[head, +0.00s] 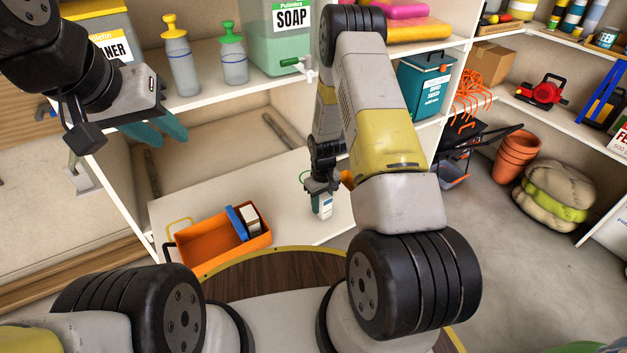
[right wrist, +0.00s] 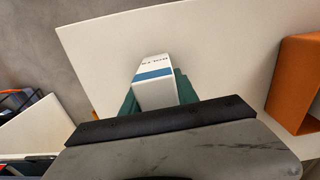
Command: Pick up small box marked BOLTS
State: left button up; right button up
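The small box (head: 322,208) is white with a blue-green band and stands upright at the lower shelf, right of the orange bin. I cannot tell whether the box touches the shelf. My left gripper (head: 161,132) is at the upper left, its teal fingers apart and empty, away from the box.
An orange bin (head: 205,253) with a blue and a white item stands on the lower shelf (head: 280,185). Bottles (head: 180,65) and a soap container (head: 277,40) stand on the shelf above. Clay pots (head: 515,155) and sacks (head: 555,193) are on the floor at right.

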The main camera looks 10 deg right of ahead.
grip_shut()
jog(key=shift+r, duration=0.15)
